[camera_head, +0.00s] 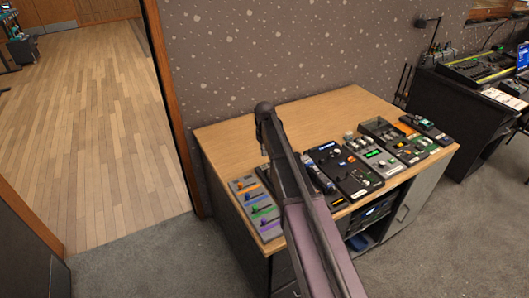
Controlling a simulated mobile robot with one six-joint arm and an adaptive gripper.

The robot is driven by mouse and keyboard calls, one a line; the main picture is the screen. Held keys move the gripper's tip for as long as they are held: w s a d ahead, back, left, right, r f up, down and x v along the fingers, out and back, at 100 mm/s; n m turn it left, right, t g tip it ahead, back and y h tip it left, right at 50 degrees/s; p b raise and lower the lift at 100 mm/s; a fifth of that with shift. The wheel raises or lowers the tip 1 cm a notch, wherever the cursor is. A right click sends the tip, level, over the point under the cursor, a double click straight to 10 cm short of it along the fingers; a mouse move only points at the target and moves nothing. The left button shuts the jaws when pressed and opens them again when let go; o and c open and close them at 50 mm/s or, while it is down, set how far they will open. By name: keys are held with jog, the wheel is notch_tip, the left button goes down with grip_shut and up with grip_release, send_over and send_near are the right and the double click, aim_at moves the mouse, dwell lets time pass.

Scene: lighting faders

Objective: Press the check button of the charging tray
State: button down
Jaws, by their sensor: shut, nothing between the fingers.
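Several control devices stand in a row on a wooden cabinet top (230,140). Which one is the charging tray is hard to tell; a dark device with an open, tray-like recess (378,129) stands toward the right of the row. I cannot make out a check button at this size. My arm reaches up from the bottom edge across the cabinet, its dark joint above the wooden top. I cannot make out my gripper's fingers; the arm covers part of the row.
A grey fader panel (257,207) with orange, blue, green and purple strips lies at the left. A black device (345,170) and a grey box with a green display (373,154) stand right of my arm. The back left of the top is clear.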

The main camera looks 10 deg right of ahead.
aim_at(265, 167)
jog(key=shift+f+b, duration=2.7)
jog(key=shift+f, duration=0.3)
jog(key=shift+f+b, duration=0.45)
jog(key=shift+s+f+b, duration=0.15)
jog(key=shift+f+b, duration=0.1)
jog(key=shift+b, duration=0.15)
jog(key=shift+s, duration=0.25)
jog(key=shift+r, duration=0.2)
jog(key=r+p, duration=0.1)
jog(key=p, duration=0.1)
jog(key=r+p, duration=0.1)
jog(key=r, duration=0.1)
jog(key=shift+w+p, duration=0.3)
jog(key=shift+p, duration=0.05)
notch_tip(265, 167, up, 11)
jog(key=p, duration=1.1)
